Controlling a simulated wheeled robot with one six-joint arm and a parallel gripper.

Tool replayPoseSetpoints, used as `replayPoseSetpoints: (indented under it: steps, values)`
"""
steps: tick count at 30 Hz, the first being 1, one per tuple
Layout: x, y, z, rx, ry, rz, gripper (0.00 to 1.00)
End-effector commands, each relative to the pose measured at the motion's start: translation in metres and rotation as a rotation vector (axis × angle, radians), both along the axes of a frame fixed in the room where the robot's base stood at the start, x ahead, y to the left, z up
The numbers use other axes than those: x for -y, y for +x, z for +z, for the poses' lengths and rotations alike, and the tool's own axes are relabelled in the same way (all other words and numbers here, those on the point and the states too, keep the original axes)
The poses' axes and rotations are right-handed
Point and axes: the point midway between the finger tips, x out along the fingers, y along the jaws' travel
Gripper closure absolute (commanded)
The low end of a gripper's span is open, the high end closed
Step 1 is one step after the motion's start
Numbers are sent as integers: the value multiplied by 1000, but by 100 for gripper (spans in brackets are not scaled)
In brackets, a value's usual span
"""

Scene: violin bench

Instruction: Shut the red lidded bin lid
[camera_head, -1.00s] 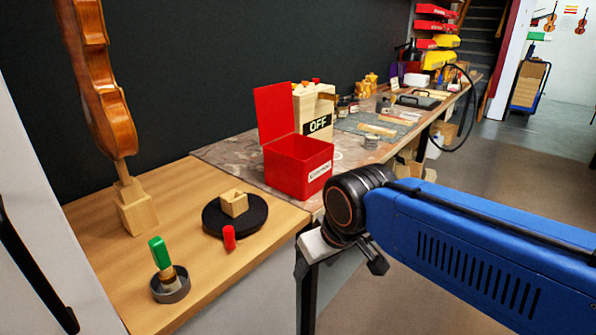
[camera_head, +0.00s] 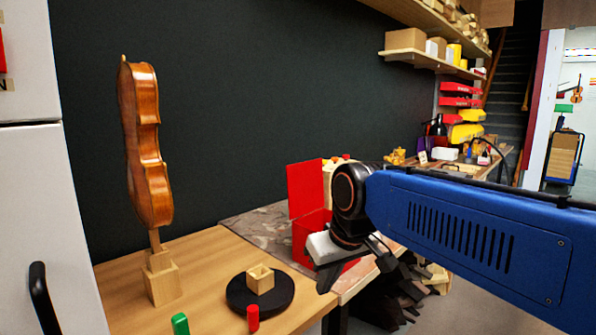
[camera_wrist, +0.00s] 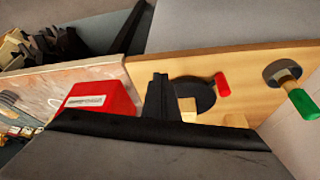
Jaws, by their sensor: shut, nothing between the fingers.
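The red lidded bin (camera_head: 304,238) stands on the bench in the head view, partly hidden behind my arm. Its red lid (camera_head: 306,188) stands upright and open at the back left edge of the bin. The bin's red body also shows in the wrist view (camera_wrist: 112,93), with a white label on one side. My gripper (camera_head: 325,284) is in front of the bin in the head view, apart from the lid. Its dark fingers (camera_wrist: 158,84) show together in the wrist view, shut and empty, with the bin to their left.
A violin (camera_head: 147,150) stands on a wooden block at the left. A black round stand (camera_head: 240,296) holds a small wooden box (camera_head: 260,278). Red (camera_head: 253,317) and green (camera_head: 180,324) pieces are near the front. A white cabinet (camera_head: 30,190) borders the left.

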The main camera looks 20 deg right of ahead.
Motion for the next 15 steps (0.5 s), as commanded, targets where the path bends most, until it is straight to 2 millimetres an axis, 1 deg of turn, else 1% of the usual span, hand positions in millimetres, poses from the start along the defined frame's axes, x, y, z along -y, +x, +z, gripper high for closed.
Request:
replayPoseSetpoints:
  steps: [1, 3, 5, 6, 11, 12, 14, 15]
  values:
    - [2, 18, 19, 0, 1, 7, 100]
    - [4, 40, 44, 0, 1, 19, 100]
    - [6, 59, 63, 0, 4, 29, 100]
    - [8, 71, 76, 1, 4, 38, 100]
    - [16, 121, 125, 3, 7, 69, 100]
    - [18, 133, 135, 3, 8, 79, 100]
    - [22, 152, 152, 4, 9, 92, 100]
    - [25, 164, 162, 6, 10, 101, 100]
